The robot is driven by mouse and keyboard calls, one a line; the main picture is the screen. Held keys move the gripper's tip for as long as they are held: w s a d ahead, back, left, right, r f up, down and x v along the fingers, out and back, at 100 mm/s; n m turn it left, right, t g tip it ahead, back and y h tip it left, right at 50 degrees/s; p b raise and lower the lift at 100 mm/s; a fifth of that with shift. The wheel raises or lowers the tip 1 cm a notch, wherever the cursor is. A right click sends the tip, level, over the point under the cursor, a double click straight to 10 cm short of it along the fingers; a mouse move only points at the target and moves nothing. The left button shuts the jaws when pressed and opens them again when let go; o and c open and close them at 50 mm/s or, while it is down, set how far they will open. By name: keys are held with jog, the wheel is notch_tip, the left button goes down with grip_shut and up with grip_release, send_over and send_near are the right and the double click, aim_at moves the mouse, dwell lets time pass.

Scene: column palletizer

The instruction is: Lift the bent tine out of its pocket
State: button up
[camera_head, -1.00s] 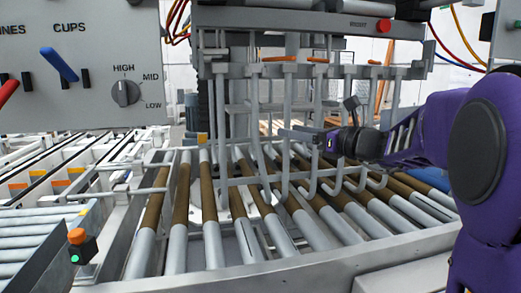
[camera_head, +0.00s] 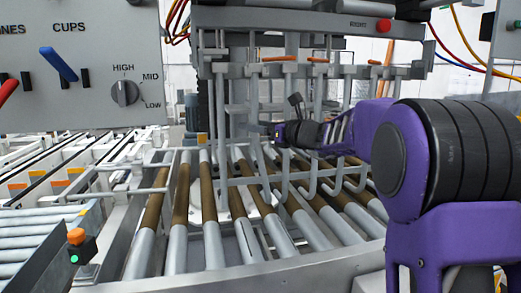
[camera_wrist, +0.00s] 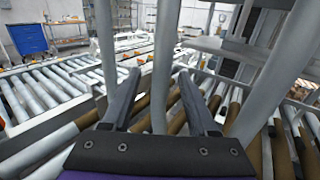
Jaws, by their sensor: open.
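A row of grey hooked tines hangs from a rail (camera_head: 350,72) in the head view. One of them, the bent tine (camera_head: 257,110), slants off the vertical. My gripper (camera_head: 277,132) is beside it at mid height, coming from the right. In the wrist view, my gripper (camera_wrist: 160,74) is open, with a grey tine (camera_wrist: 163,40) standing between its two fingers. This looks like the bent tine, with gaps visible to the fingers. The tine's top and its pocket are outside the wrist view.
Other tines stand close on both sides in the wrist view, one on the left (camera_wrist: 104,40) and one on the right (camera_wrist: 265,80). Brown-and-grey rollers (camera_head: 210,215) lie below. A control panel (camera_head: 80,60) is at the upper left. Orange clips (camera_head: 279,58) sit above the rail.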

grip_shut()
dwell(1.0)
jog(key=shift+r, duration=0.1)
dwell(0.3)
